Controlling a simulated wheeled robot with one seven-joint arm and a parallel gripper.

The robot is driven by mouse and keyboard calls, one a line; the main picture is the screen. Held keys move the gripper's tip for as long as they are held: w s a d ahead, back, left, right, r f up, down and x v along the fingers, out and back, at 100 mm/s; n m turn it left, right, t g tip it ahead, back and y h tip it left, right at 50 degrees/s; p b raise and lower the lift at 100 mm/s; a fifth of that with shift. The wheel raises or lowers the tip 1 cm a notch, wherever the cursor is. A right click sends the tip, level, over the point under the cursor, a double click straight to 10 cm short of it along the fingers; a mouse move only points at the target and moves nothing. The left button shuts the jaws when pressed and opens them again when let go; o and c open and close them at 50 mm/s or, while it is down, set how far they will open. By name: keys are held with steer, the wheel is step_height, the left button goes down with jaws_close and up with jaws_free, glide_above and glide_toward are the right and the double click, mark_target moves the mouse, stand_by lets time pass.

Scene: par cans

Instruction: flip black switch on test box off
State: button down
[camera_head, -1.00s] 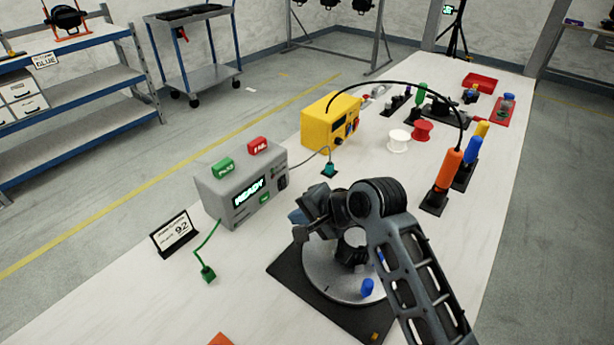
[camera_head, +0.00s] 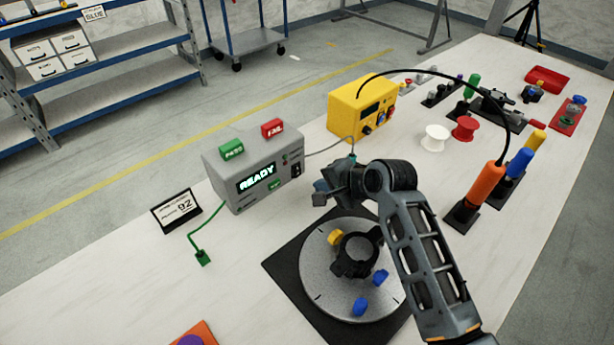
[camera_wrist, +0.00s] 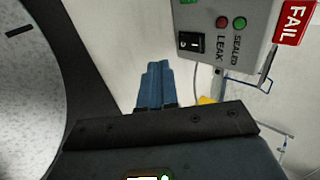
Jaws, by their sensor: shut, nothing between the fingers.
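The grey test box (camera_head: 225,186) stands on the table with a lit READY display and green and red blocks on top. Its black rocker switch (camera_head: 297,169) is at the right end of the front face. In the wrist view the black switch (camera_wrist: 190,43) shows white marks, beside the green and red SEALED and LEAK lamps. I cannot tell which side is pressed. My gripper (camera_head: 322,192) is in front of the box's right end, apart from it. In the wrist view its blue fingers (camera_wrist: 157,72) are together and empty, left of and below the switch.
A round turntable (camera_head: 325,285) with a black ring fixture lies below my arm. A yellow box (camera_head: 345,112) stands behind, with a grey cable nearby. A sign (camera_head: 177,211) and green plug (camera_head: 203,257) are at left. Orange and blue cylinders stand right.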

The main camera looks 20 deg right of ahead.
mark_target(297, 171)
steer(key=x, duration=0.3)
steer(key=shift+w, duration=0.1)
steer(key=shift+w+a+f, duration=0.1)
steer(key=shift+w+a, duration=0.2)
steer(key=shift+w, duration=0.6)
steer(key=shift+w+a+f, duration=0.1)
steer(key=shift+w+a, duration=0.2)
steer(key=shift+w, duration=0.55)
